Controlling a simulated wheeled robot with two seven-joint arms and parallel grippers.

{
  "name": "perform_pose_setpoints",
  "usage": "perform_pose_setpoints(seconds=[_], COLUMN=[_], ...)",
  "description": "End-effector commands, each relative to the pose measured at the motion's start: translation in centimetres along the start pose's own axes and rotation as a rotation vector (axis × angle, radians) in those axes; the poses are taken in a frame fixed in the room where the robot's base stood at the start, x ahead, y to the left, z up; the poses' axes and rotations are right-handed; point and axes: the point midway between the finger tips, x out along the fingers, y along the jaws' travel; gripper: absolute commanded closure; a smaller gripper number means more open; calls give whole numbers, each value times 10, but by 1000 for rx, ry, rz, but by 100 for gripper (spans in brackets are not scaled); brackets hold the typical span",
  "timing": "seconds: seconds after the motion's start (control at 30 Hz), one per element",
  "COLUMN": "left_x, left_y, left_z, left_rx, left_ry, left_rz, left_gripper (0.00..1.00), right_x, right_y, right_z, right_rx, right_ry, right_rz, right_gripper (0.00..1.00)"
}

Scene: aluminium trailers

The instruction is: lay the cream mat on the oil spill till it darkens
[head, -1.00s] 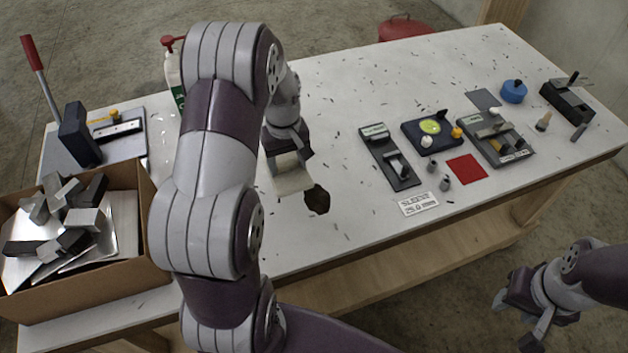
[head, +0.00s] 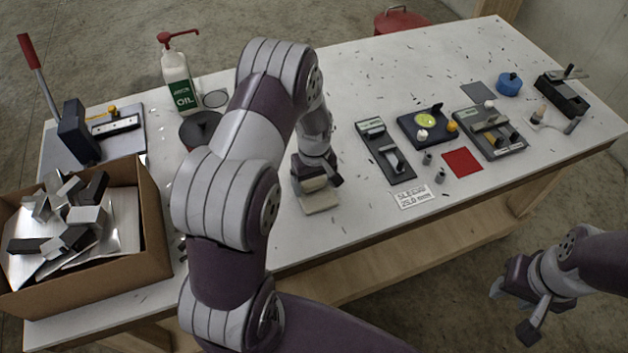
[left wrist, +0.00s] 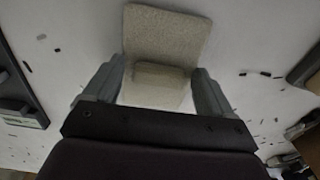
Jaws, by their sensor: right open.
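The cream mat (head: 318,203) is under my left gripper (head: 317,186), over the place where the dark oil spill showed earlier. The spill is hidden now. In the left wrist view the mat (left wrist: 168,35) looks beige, with a raised block (left wrist: 158,78) between the two fingers of my left gripper (left wrist: 158,82). I cannot tell whether the mat touches the table. My right gripper (head: 513,316) is open and empty, off the table's front edge at the right.
A white oil bottle (head: 178,78) with a red pump stands at the back left. A cardboard box (head: 150,225) of metal offcuts is at the left front. Gauges and a red square (head: 462,163) lie to the right on the table (head: 390,75). Small shavings are scattered about.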

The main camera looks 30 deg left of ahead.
Motion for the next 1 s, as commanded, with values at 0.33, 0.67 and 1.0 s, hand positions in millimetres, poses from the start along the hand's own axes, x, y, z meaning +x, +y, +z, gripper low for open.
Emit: perform_pose_setpoints(seconds=[0.33, 0.67, 1.0], left_x=[-5, -83, -132], left_y=[0, 1, -2], left_z=[0, -1, 30], left_rx=[0, 0, 168], left_ry=[2, 5, 17], left_rz=[1, 4, 13], left_gripper=[12, 12, 12], right_x=[-2, 11, 14], right_y=[0, 0, 0], right_z=[0, 1, 2], right_rx=[0, 0, 0], right_ry=[0, 0, 0], right_rz=[0, 0, 0], right_gripper=[57, 57, 57])
